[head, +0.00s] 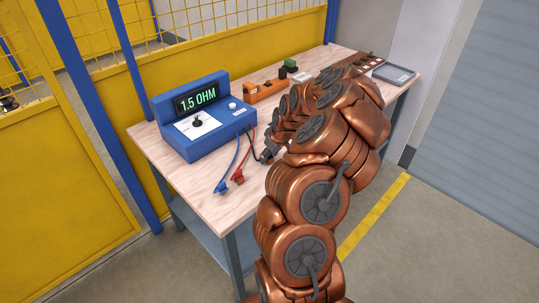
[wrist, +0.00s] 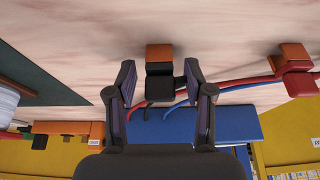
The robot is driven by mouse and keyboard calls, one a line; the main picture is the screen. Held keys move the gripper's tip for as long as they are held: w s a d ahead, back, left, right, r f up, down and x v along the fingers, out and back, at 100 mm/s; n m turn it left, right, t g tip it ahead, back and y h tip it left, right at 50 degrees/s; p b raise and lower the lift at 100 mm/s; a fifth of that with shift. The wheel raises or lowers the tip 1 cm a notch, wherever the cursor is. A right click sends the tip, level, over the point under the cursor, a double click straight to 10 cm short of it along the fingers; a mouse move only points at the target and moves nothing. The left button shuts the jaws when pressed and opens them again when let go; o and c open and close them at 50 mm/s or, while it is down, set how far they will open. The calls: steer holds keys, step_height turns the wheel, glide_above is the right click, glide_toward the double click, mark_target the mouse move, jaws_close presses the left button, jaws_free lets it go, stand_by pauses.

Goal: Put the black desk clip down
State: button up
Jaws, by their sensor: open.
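The black desk clip (wrist: 160,88) is between the two fingers of my gripper (wrist: 160,85) in the wrist view, with its black lead trailing to the lower left. The fingers are open, with a visible gap on each side of the clip. An orange-brown block (wrist: 159,55) adjoins the clip, near the pale wooden tabletop (wrist: 220,30). In the head view my copper arm hides most of the gripper, and I cannot make out the clip clearly there.
The blue meter (head: 203,115) reads 1.5 OHM. A blue clip (head: 221,186) and a red clip (head: 238,176) lie near the table's front edge; the red one shows right of my gripper. An orange fixture (head: 264,91) and a grey tray (head: 394,74) stand farther back.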

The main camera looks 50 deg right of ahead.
steer(key=b+v, duration=0.2)
steer(key=v, duration=1)
steer(key=shift+r+b, duration=0.2)
steer(key=shift+b, duration=0.15)
steer(key=s+a+r+n+g+y, duration=0.1)
steer(key=s+a+r, duration=0.15)
steer(key=a, duration=1.05)
steer(key=s+a+r+n+g, duration=0.15)
steer(key=a+r, duration=0.25)
steer(key=a, duration=0.9)
steer(key=s+a+g, duration=0.1)
steer(key=s+a, duration=0.2)
steer(key=s, duration=0.4)
steer(key=s+a+f+m+g, duration=0.1)
steer(key=s+a, duration=0.3)
steer(key=s, duration=0.3)
steer(key=s+a+f+m+g+h, duration=0.1)
steer(key=s+a+g, duration=0.1)
steer(key=s+a, duration=0.2)
steer(key=s, duration=0.3)
steer(key=shift+s+a, duration=0.25)
steer(key=shift+s, duration=0.1)
